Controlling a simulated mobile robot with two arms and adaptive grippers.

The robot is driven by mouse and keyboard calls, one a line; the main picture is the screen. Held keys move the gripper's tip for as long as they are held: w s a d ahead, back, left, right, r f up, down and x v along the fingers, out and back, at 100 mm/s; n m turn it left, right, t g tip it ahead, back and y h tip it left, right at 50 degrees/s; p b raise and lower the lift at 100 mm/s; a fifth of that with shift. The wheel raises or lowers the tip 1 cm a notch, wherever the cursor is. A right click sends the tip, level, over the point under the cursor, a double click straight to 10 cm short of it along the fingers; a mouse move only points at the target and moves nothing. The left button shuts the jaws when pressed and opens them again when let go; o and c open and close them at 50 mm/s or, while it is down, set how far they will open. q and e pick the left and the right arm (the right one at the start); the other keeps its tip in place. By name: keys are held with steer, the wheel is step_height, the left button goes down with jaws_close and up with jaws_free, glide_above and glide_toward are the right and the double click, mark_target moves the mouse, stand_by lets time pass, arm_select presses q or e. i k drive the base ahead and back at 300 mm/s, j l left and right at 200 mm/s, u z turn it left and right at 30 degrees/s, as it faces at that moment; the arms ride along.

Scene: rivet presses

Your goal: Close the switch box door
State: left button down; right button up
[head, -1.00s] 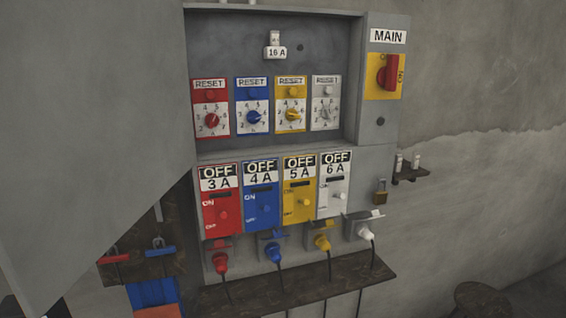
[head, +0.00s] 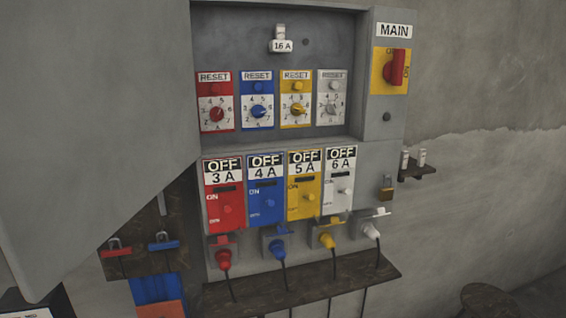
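The switch box (head: 380,135) is on the wall, with its inside in full view. Its grey door (head: 95,120) stands open at the left and fills the left part of the head view. Inside the upper recess are red, blue, yellow and white RESET dials, with a 16 A fuse (head: 282,42) above them. Below are the OFF switches, such as the red 3 A one (head: 226,209), with coloured plugs under them. The red MAIN knob (head: 395,68) is at the upper right. Neither of my grippers is in view.
A dark wooden shelf (head: 315,284) juts out below the plugs, with cables hanging over it. A small wall shelf (head: 418,171) with white fuses is at the right. Red and blue padlocks hang on a dark board (head: 140,262) at the lower left. A round stool (head: 490,302) stands at the lower right.

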mark_target(98, 111)
steer(key=j+z, duration=0.4)
steer(key=j, duration=1.4)
